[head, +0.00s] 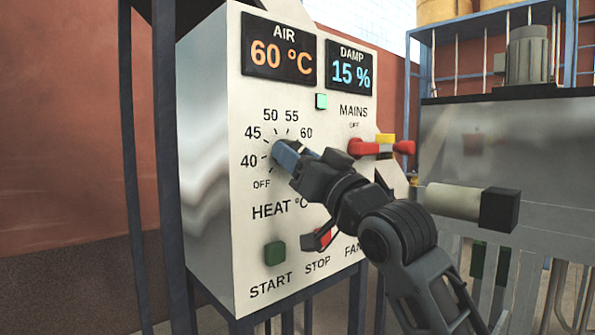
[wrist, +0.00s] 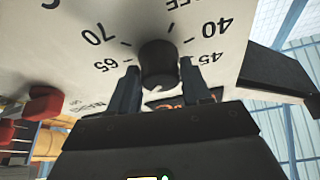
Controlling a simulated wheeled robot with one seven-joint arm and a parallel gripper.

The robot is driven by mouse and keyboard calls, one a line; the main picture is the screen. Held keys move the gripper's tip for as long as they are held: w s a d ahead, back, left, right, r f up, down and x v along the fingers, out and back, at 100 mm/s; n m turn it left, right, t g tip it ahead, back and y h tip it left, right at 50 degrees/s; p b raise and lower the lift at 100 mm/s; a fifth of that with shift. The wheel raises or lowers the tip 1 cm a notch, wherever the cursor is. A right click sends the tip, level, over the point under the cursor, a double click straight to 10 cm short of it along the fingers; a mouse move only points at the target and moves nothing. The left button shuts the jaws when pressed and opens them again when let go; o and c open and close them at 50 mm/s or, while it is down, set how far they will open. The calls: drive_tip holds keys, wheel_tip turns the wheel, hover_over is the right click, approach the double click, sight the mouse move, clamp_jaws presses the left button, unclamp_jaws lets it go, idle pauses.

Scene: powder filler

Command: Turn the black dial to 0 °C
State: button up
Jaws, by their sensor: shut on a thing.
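The black dial (wrist: 158,64) is on the pale control panel (head: 215,120), with my gripper (wrist: 159,82) shut on it, one finger at each side. The wrist view shows the scale upside down, with 70 and 65 on the left and 40 and 45 on the right. A small pale mark shows on the dial's lower edge there; what it points at is hidden. In the head view my gripper (head: 285,150) covers most of the dial; OFF, 40, 45, 50, 55 and 60 show around it. I see no 0 mark. The AIR display (head: 278,52) reads 60 °C.
The DAMP display (head: 350,68) reads 15 %. A red MAINS handle (head: 365,148) sticks out right of the dial. The green START button (head: 275,253) and red STOP button (head: 322,238) are below, close to my arm. A grey machine (head: 500,140) stands at the right.

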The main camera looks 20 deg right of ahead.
drive_tip(key=n+g+y+b, duration=0.2)
drive_tip(key=n+b, duration=0.2)
drive_tip(key=n, duration=0.5)
drive_tip(key=n+g+y+b, duration=0.2)
drive_tip(key=n+b, duration=0.3)
drive_tip(key=n, duration=0.4)
drive_tip(key=n+g+y+b, duration=0.2)
drive_tip(key=n+g+b, duration=0.2)
drive_tip(key=n, duration=0.5)
drive_tip(key=shift+w+d+r, duration=0.1)
drive_tip(key=shift+d+r, duration=0.2)
drive_tip(key=shift+r, duration=0.1)
drive_tip(key=n+h+p, duration=0.1)
drive_tip(key=n, duration=0.1)
drive_tip(key=n+g, duration=0.1)
drive_tip(key=n, duration=0.1)
drive_tip(key=shift+r+n+g+h+p, duration=0.15)
drive_tip(key=shift+n+g+h+p, duration=0.15)
drive_tip(key=shift+n+h+p, duration=0.1)
drive_tip(key=n+h+p, duration=0.2)
drive_tip(key=n+h, duration=0.1)
drive_tip(key=n, duration=0.1)
drive_tip(key=shift+a, duration=0.15)
drive_tip(key=shift+a+n+h+p, duration=0.1)
drive_tip(key=shift+n+h+p, duration=0.8)
drive_tip(key=shift+n, duration=0.9)
